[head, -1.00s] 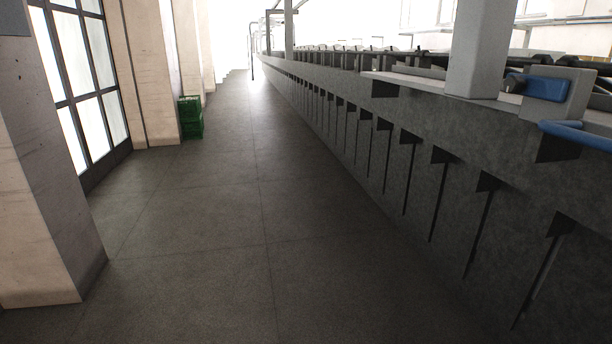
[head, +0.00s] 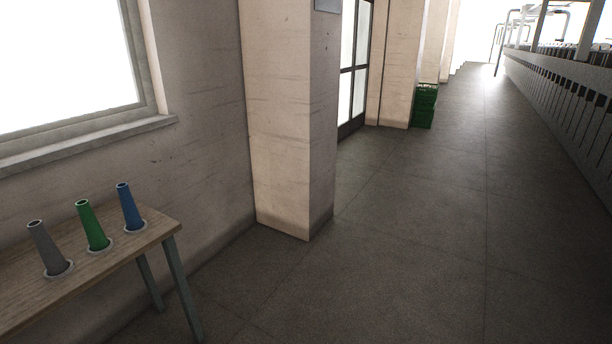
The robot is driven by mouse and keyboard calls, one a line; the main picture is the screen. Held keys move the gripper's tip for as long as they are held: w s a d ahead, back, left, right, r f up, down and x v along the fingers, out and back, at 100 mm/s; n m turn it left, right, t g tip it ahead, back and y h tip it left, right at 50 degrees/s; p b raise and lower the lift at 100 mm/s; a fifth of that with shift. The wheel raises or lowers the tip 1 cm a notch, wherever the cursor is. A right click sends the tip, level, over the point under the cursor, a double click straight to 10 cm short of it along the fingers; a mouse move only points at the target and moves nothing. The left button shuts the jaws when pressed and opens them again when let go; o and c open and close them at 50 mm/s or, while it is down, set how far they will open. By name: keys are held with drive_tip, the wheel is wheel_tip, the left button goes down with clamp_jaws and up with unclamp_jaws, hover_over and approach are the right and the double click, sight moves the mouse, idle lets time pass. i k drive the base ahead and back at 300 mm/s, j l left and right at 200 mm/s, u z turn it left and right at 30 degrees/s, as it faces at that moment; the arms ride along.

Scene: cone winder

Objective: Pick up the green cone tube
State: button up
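The green cone tube (head: 92,224) stands upright, leaning slightly in the picture, on a wooden table at the lower left of the head view. It is between a grey cone tube (head: 48,247) on its left and a blue cone tube (head: 130,206) on its right. Each tube stands in a pale ring at its base. My gripper is not in view.
The wooden table (head: 150,238) has grey-green legs and stands along the wall under a window. A square pillar (head: 292,120) juts out beyond it. Green crates (head: 425,105) stand farther down the aisle. The long machine (head: 560,90) is at the far right. The floor (head: 400,250) between is clear.

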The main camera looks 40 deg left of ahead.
sight(98, 240)
drive_tip(key=u, duration=2.6)
drive_tip(key=i+l, duration=0.15)
drive_tip(key=i, duration=0.35)
drive_tip(key=i+l+u, duration=0.15)
drive_tip(key=i, duration=0.35)
drive_tip(key=i+l, duration=0.2)
drive_tip(key=i, duration=0.3)
drive_tip(key=i+l+u, duration=0.1)
drive_tip(key=i, duration=0.4)
drive_tip(key=l, duration=0.1)
